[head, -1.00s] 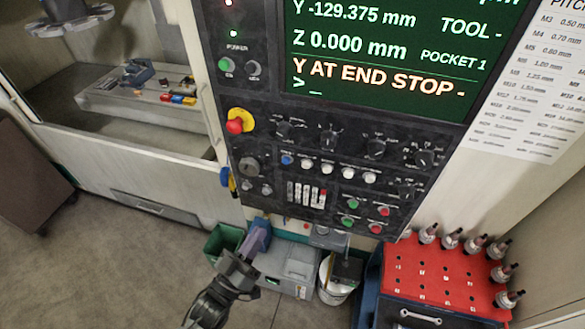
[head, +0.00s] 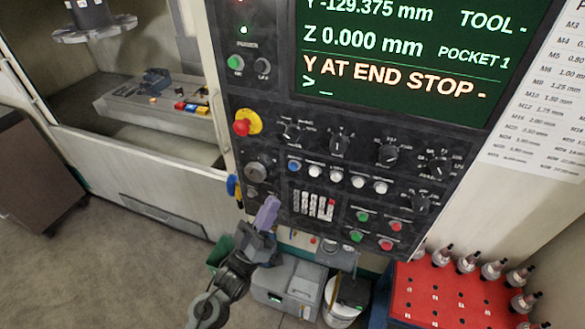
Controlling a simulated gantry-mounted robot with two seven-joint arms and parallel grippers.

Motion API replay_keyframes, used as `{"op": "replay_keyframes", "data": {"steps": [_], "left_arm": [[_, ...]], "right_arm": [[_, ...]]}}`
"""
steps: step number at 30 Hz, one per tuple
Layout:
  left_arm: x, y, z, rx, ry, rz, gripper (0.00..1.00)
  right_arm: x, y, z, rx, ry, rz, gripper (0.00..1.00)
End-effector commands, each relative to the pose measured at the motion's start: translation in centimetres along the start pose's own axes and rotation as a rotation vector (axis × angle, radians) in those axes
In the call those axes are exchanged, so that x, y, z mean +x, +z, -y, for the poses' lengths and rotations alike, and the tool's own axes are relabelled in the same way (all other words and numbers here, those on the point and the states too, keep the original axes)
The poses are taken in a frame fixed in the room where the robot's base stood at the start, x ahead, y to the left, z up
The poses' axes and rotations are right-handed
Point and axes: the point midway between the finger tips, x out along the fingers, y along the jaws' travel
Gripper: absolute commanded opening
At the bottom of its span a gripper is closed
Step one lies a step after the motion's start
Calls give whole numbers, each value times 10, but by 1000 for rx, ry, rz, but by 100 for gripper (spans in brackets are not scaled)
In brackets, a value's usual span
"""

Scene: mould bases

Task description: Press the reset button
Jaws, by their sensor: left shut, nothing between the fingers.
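The control panel (head: 345,140) fills the middle of the head view. A row of round buttons sits below the dials: a blue button (head: 294,165) at the left end, then several white ones. Their labels are too small to read, so I cannot tell for sure which is the reset button. My left gripper (head: 269,210) is shut and empty, its purple fingers pointing up. It overlaps the panel's lower left edge in the picture, below the blue button; I cannot tell if it touches. My right gripper is out of view.
A red-and-yellow emergency stop (head: 243,123) and a round key-type knob (head: 257,167) are left of the buttons. The screen (head: 420,60) reads "Y AT END STOP". A red tool cart (head: 440,290) stands lower right, a grey toolbox (head: 290,285) below.

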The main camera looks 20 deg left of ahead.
Motion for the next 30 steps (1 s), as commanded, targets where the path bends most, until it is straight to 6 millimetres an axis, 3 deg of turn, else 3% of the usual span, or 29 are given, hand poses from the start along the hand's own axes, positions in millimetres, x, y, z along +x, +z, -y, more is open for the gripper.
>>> {"op": "replay_keyframes", "data": {"steps": [7, 30], "left_arm": [[7, 7, 6, 0, 0, 0, 0], [58, 44, 44, 0, 0, 0, 0]], "right_arm": [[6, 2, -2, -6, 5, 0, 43], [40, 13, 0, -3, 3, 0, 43]]}}
